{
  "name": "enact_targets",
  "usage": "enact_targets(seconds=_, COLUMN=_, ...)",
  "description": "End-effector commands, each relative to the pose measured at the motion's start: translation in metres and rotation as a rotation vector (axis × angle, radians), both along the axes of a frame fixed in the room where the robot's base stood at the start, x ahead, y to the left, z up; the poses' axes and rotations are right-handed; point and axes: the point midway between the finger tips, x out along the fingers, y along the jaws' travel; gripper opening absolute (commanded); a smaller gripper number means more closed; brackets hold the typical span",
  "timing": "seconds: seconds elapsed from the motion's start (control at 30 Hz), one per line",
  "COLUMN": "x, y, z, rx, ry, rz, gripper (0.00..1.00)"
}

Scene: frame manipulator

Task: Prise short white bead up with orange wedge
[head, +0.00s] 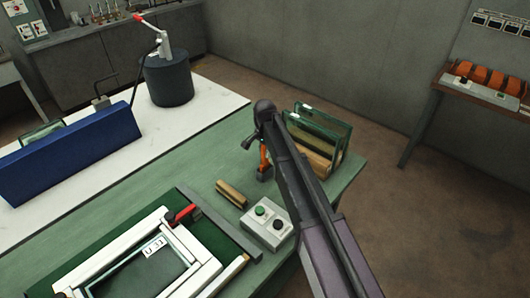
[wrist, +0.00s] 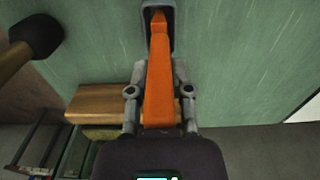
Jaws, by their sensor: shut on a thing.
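My gripper (head: 262,146) is over the green bench, shut on the orange wedge (head: 263,160). In the wrist view my gripper's fingers (wrist: 160,92) close on both sides of the wedge (wrist: 158,70). The wedge's far end is at a small grey holder (wrist: 172,38), which also shows in the head view (head: 265,174); I cannot tell whether it is still inside. A white frame (head: 98,262) with a dark glazed middle lies at the front left. White strips run along its edges; I cannot tell for sure which is the short white bead.
A control box with buttons (head: 267,230) and a brown wooden block (head: 232,193) lie between frame and gripper. A red-ended tool (head: 183,214) is at the frame's far corner. A glass rack (head: 325,130) stands close behind my arm. A dark-headed mallet (wrist: 36,36) shows in the wrist view.

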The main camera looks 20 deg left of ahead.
Motion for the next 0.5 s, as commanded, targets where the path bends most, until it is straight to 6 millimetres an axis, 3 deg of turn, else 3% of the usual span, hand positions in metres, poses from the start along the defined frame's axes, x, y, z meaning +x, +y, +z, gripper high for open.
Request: enact_targets(seconds=0.5, x=0.000, y=0.000, z=0.032, rx=0.000, ry=0.000, rz=0.000, gripper=0.00)
